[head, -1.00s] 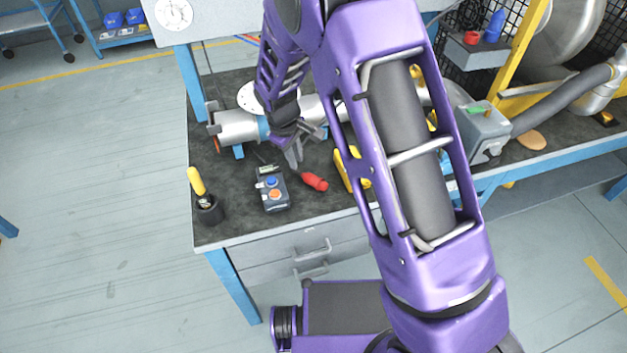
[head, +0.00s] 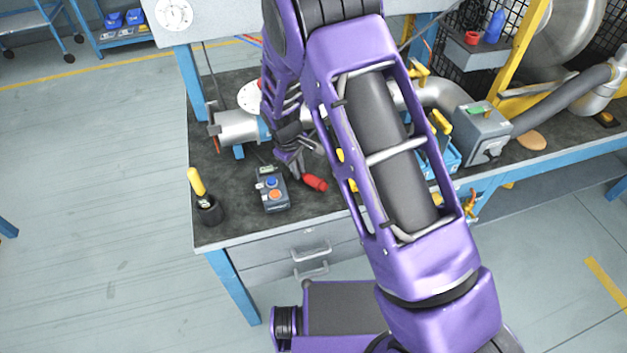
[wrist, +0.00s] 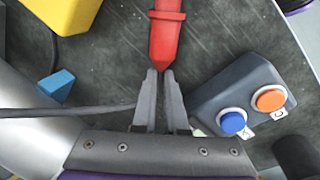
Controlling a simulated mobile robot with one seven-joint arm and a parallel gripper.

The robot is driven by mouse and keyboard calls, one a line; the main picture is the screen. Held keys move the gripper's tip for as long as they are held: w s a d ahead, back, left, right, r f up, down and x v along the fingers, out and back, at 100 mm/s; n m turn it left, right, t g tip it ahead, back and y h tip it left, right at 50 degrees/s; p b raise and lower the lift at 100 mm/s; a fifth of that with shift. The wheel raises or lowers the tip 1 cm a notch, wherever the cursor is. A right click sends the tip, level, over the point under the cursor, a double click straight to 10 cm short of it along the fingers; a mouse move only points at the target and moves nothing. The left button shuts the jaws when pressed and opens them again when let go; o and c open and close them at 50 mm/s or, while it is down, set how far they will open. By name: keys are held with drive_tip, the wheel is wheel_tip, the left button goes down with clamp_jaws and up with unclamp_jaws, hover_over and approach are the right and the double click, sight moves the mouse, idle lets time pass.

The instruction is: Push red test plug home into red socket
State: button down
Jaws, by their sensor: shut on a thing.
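The red test plug (head: 315,183) lies on the dark bench top, just right of a grey box with blue and orange buttons. In the wrist view the plug (wrist: 167,38) points away from me, with its narrow end between my fingertips. My gripper (wrist: 164,75) is shut on that narrow end; it also shows in the head view (head: 298,168), low over the bench. A dark cable (wrist: 70,112) runs in from the left behind the fingers. I cannot make out the red socket for certain in either view.
The button box (head: 272,190) stands close beside my gripper. A yellow-handled tool in a black holder (head: 209,208) is at the bench's left corner. A silver pipe (head: 237,126) lies behind. A yellow object (wrist: 62,12) is near the plug.

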wheel_tip(320, 180, up, 10)
idle(0.6)
idle(0.4)
